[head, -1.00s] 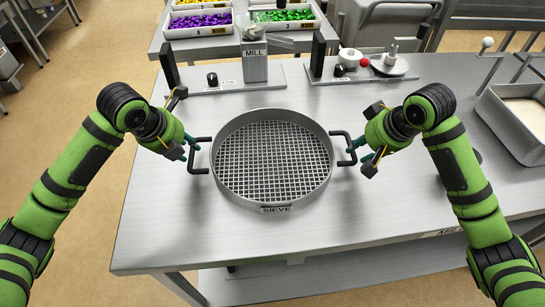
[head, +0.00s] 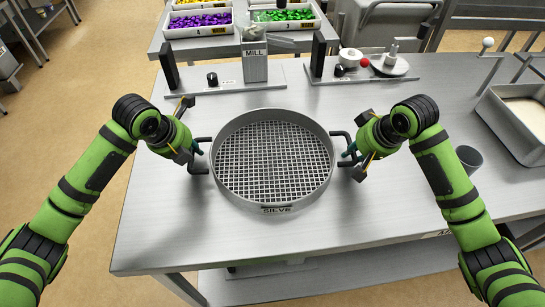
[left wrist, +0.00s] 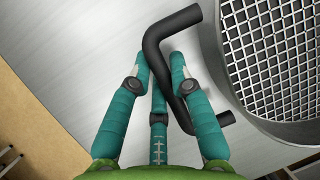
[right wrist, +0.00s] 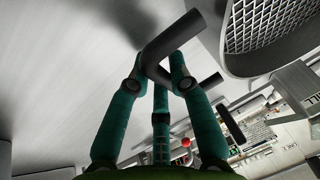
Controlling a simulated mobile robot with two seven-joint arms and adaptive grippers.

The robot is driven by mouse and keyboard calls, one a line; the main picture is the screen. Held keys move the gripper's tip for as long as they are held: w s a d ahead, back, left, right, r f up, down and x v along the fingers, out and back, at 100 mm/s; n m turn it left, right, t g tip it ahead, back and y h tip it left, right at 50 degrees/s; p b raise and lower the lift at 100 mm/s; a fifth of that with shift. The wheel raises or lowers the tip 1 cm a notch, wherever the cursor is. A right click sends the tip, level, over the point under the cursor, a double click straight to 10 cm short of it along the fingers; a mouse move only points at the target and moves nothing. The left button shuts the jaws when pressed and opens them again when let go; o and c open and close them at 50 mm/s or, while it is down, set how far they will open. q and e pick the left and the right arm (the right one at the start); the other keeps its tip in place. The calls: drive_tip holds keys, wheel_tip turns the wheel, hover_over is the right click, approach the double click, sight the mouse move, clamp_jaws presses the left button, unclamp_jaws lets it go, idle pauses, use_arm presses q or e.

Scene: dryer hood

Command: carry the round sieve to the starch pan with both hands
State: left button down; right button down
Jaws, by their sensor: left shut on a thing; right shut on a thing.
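The round sieve (head: 272,160), a grey ring with a wire mesh and a SIEVE label, sits on the steel table, with a black handle on each side. My left gripper (head: 199,150) is shut on the left handle, which also shows between its teal fingers in the left wrist view (left wrist: 178,75). My right gripper (head: 347,150) is shut on the right handle, also seen in the right wrist view (right wrist: 168,45). The starch pan (head: 499,122), a rectangular grey tray with pale contents, stands at the right edge of the head view, apart from the sieve.
A mill (head: 255,62) stands behind the sieve on a plate. A second plate (head: 365,75) with a white dial and red knob is to its right. A dark grey cup (head: 468,160) stands between my right arm and the pan. The table front is clear.

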use_arm(q)
drive_tip(key=shift+r, duration=0.15)
use_arm(e)
drive_tip(key=shift+r, duration=0.15)
